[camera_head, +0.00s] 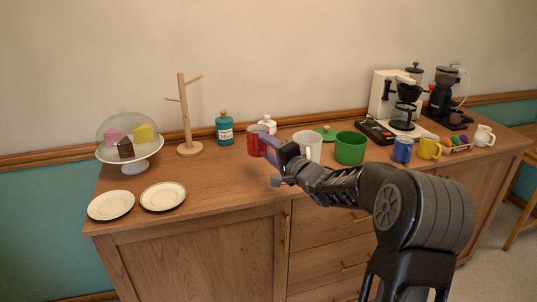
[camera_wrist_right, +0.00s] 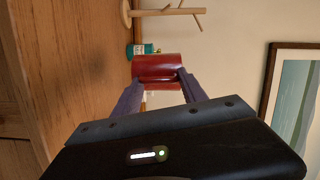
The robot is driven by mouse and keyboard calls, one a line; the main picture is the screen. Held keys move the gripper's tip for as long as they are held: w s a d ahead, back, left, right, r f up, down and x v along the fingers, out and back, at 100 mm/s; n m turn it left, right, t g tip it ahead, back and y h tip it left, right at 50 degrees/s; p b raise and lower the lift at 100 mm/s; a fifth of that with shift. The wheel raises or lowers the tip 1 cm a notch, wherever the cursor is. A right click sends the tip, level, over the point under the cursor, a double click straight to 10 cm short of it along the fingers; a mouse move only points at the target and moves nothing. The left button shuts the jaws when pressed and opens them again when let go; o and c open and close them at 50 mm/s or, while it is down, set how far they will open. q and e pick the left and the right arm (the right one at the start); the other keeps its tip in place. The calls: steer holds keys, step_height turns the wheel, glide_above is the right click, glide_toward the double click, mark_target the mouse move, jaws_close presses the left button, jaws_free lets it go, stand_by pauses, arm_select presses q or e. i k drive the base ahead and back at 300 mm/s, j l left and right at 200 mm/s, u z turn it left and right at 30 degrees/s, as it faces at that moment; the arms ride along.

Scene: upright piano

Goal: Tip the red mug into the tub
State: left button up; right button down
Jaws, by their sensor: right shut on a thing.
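The red mug (camera_head: 253,141) is between the fingers of my right gripper (camera_head: 270,147), which is shut on it. It looks roughly upright and lifted above the cabinet top, left of the white mug. In the right wrist view the red mug (camera_wrist_right: 157,67) shows between the two fingertips (camera_wrist_right: 158,80); its inside is hidden. The green round tub (camera_head: 350,149) stands open on the cabinet top, to the right of my gripper and apart from the red mug. My left gripper is not in view.
A white mug (camera_head: 309,146) stands between my gripper and the tub. A green lid (camera_head: 325,132) lies behind. Blue (camera_head: 402,150) and yellow (camera_head: 429,149) mugs stand right of the tub. A wooden mug tree (camera_head: 184,120) and teal jar (camera_head: 224,129) stand left.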

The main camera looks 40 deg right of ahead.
mark_target(350, 147)
steer(key=k+l, duration=0.1)
steer(key=l, duration=1)
steer(key=k+l, duration=0.15)
steer(key=l, duration=0.4)
